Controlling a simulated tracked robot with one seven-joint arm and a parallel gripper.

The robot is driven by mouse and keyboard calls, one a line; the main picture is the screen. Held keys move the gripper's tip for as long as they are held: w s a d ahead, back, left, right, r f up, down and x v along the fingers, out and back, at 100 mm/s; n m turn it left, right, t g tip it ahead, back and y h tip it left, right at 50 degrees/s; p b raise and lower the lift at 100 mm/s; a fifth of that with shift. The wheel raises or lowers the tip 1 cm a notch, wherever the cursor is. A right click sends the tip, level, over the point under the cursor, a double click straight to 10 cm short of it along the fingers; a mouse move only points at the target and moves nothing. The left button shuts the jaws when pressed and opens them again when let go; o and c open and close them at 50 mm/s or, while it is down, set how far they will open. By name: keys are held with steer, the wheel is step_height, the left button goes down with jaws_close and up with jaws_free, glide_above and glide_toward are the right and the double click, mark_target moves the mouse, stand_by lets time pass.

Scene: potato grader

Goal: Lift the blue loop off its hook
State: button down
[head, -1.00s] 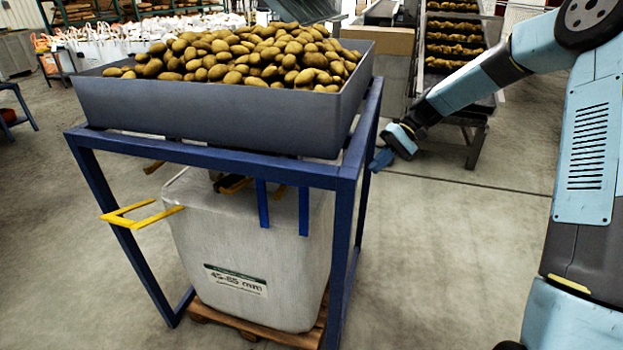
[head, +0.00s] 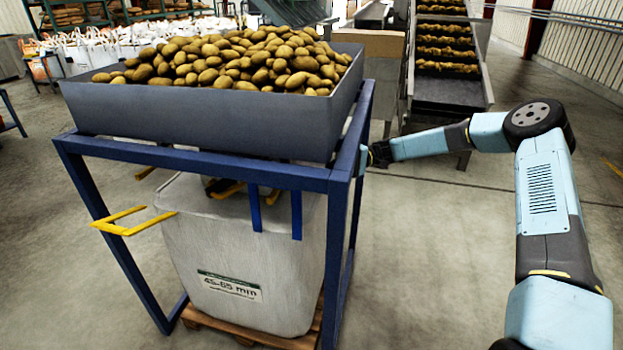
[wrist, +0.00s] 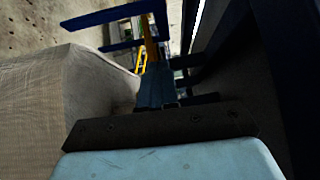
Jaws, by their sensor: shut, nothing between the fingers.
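The blue loop (head: 256,208) shows in the head view as two upright blue strips below the front rail, in front of the white bulk bag (head: 235,250). Two blue strips (wrist: 110,14) that look like the same loop cross the upper left of the wrist view. Its hook is not clearly visible. My gripper (wrist: 157,72) is shut and empty in the wrist view, between the bag (wrist: 95,85) at left and dark frame parts at right. It is short of the strips and apart from them. In the head view its tip is hidden behind the right frame post.
A blue steel frame (head: 337,255) carries a grey bin (head: 205,130) full of potatoes above the bag. A yellow loop (head: 125,222) sticks out at the left. The bag stands on a wooden pallet (head: 262,342). Open floor lies to the right; a conveyor stands behind.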

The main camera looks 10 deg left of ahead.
steer(key=s+d+x, duration=0.2)
steer(key=x, duration=1)
steer(key=shift+s+a+r, duration=0.2)
steer(key=shift+s+a, duration=0.15)
steer(key=shift+s, duration=0.05)
